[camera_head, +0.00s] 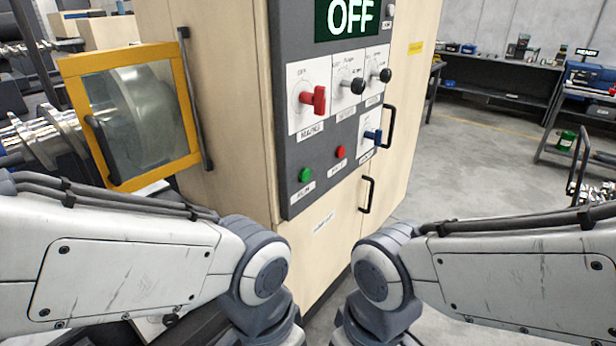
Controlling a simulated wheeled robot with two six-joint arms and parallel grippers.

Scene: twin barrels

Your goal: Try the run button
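A tall beige machine cabinet carries a dark control panel (325,185). The green button (306,175), above a small label, sits low on the panel; the label is too small to read surely. A red button (340,152) is to its right. Above are a red-handled switch (314,99), two black knobs (352,86) (381,75) and a blue-handled switch (372,136). The display (347,17) at the top reads OFF. My two arms reach in from the left and right below the panel, bent downward. Both grippers are below the picture edge, out of sight.
A yellow-framed window guard (132,115) stands left of the cabinet, beside shiny machine parts. Black handles (388,126) (367,194) stick out from the cabinet doors. Dark workbenches (497,80) stand along the back right. The grey floor (470,150) between is clear.

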